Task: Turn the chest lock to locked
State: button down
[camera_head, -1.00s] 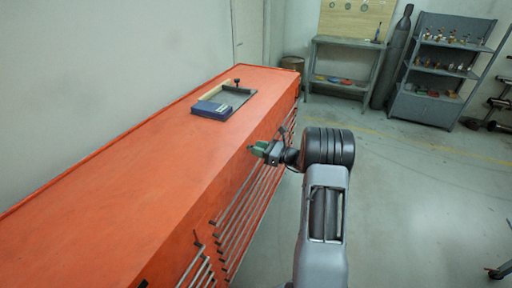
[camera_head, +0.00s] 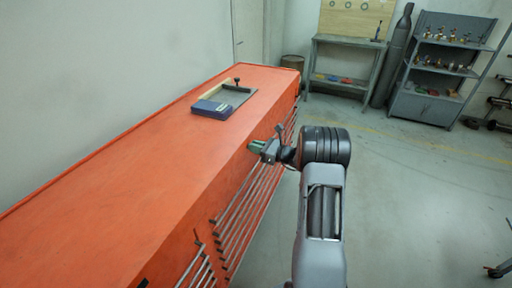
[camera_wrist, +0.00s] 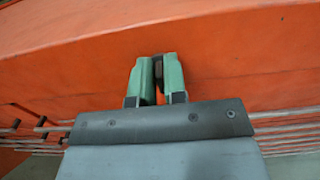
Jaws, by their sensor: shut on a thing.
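The orange chest (camera_head: 130,185) runs along the wall, its front side lined with drawer handles. My gripper (camera_head: 254,146) is at the upper front face of the chest, near its far end. In the wrist view its green fingertips (camera_wrist: 156,80) are close together against the orange face. They are shut on a small dark brown piece, which looks like the chest lock (camera_wrist: 158,70). Most of the lock is hidden between the fingers, so I cannot tell which way it is turned.
Rows of long metal handles (camera_head: 240,215) stick out below my gripper. A workbench (camera_head: 345,62) and shelf (camera_head: 435,70) stand at the back.

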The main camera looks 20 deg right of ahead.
jog(key=m+p, duration=0.3)
jog(key=shift+w+r+m, duration=0.1)
jog(key=shift+r+m, duration=0.05)
jog(key=shift+m, duration=0.25)
jog(key=shift+w+d+f+m+p, duration=0.15)
jog(key=shift+m+p, duration=1.05)
jog(key=shift+m, duration=1.15)
jog(key=shift+s+f+m+p, duration=0.1)
jog(key=shift+m+p, duration=1.1)
jog(key=shift+m, duration=1.1)
jog(key=shift+w+d+f+m+p, duration=0.15)
jog(key=shift+m+p, duration=1.05)
jog(key=shift+m, duration=1.15)
jog(key=c, duration=1.2)
grip_release()
jog(key=shift+f, duration=0.1)
jog(key=shift+c, duration=0.2)
